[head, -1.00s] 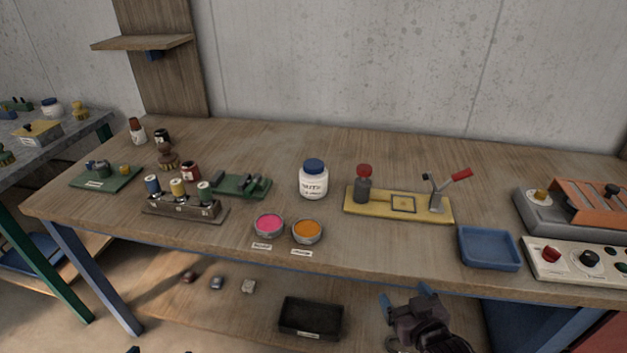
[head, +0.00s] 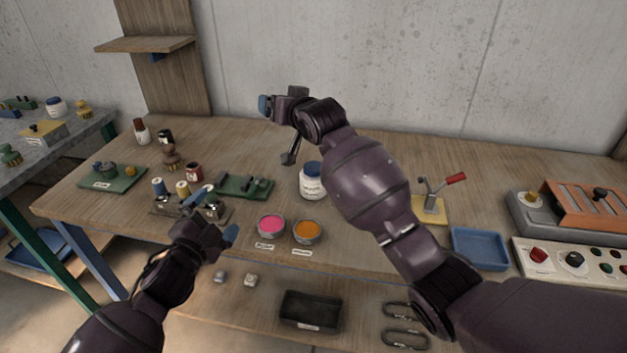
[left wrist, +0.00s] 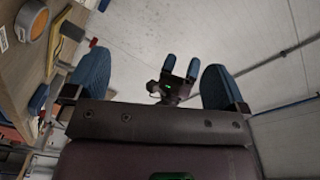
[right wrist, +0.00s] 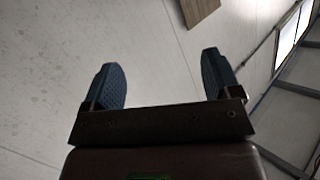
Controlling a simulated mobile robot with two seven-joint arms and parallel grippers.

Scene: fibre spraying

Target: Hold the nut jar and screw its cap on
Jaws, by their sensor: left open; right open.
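My right gripper (head: 266,104) is raised above and behind the jar, pointing left. It is open and empty in the right wrist view (right wrist: 162,78).
Pink (head: 271,226) and orange (head: 306,231) tins stand in front of the jar. A spool rack (head: 172,206) and green fixture (head: 245,187) are to its left. A blue tray (head: 479,250) is further right.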

